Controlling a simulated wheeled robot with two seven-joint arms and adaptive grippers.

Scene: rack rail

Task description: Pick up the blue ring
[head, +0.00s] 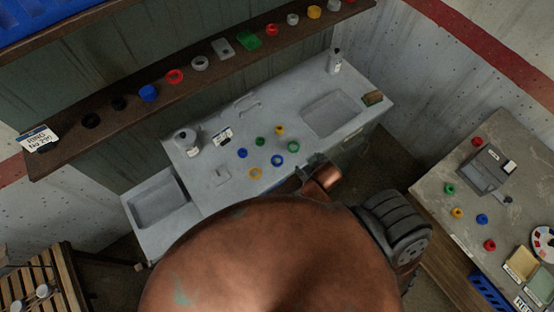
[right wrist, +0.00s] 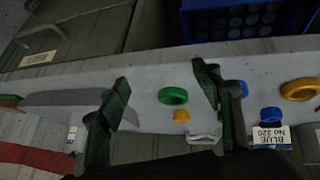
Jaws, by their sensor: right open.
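The blue ring (head: 278,160) lies flat on the grey bench between a green ring (head: 293,146) and a yellow ring (head: 255,174). My right gripper (head: 310,170) is at the bench's near edge, to the right of the blue ring and apart from it. In the right wrist view the right gripper (right wrist: 164,82) is open, with the green ring (right wrist: 173,96) showing between its fingers. A blue piece, apparently the blue ring (right wrist: 244,89), is mostly hidden behind the right-hand finger. My left gripper is not in view.
Blue (head: 242,153), green (head: 260,141) and yellow (head: 280,130) caps lie behind the rings. A white bottle (head: 187,141) stands at left. A shelf (head: 130,125) with several coloured pieces runs above the bench. A side table (head: 445,165) is at right.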

